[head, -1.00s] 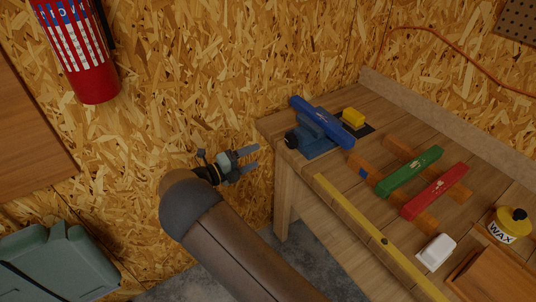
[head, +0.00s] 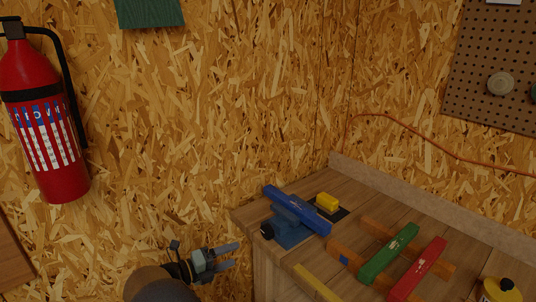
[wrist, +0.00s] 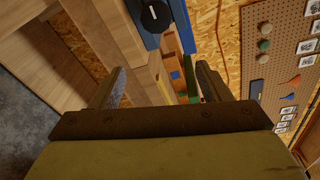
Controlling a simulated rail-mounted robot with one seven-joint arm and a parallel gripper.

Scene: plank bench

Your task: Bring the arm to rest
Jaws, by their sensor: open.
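My gripper (head: 229,257) is at the lower middle of the head view, to the left of the bench (head: 262,262) and apart from it. Its two fingers are spread with nothing between them. In the wrist view my gripper (wrist: 160,92) also shows open, with the bench edge, a blue vise and coloured bars beyond the fingers.
On the bench are a blue vise (head: 297,212), a yellow block (head: 327,201), a green bar (head: 388,255), a red bar (head: 418,268) and a yellow wax tin (head: 503,290). A fire extinguisher (head: 42,120) hangs on the left wall. A pegboard (head: 495,65) is at upper right.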

